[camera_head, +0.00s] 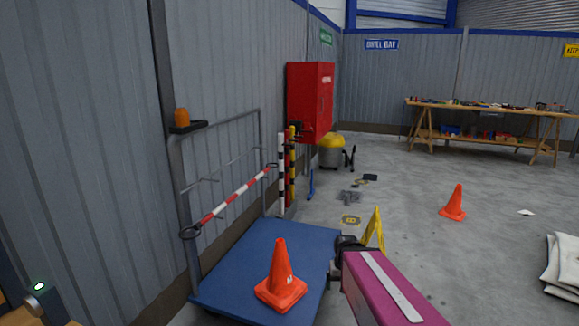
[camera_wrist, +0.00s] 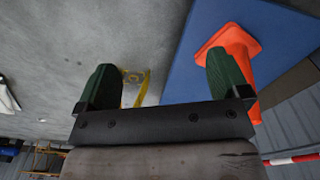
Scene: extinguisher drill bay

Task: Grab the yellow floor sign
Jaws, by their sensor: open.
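The yellow floor sign (camera_head: 374,231) stands upright as a folded A-shape on the grey floor, just right of the blue platform cart. My gripper (camera_head: 347,244) is beside its left side in the head view, and my magenta arm hides the sign's lower part. In the wrist view a yellow patch, apparently the sign (camera_wrist: 136,87), shows between the two green fingers, nearer the left one. My gripper (camera_wrist: 160,62) is open there, with nothing held. I cannot tell whether a finger touches the sign.
The blue cart (camera_head: 240,262) carries an orange cone (camera_head: 280,273), close behind the right finger in the wrist view. Another cone (camera_head: 454,203) stands on open floor to the right. A workbench (camera_head: 490,110) stands at the back.

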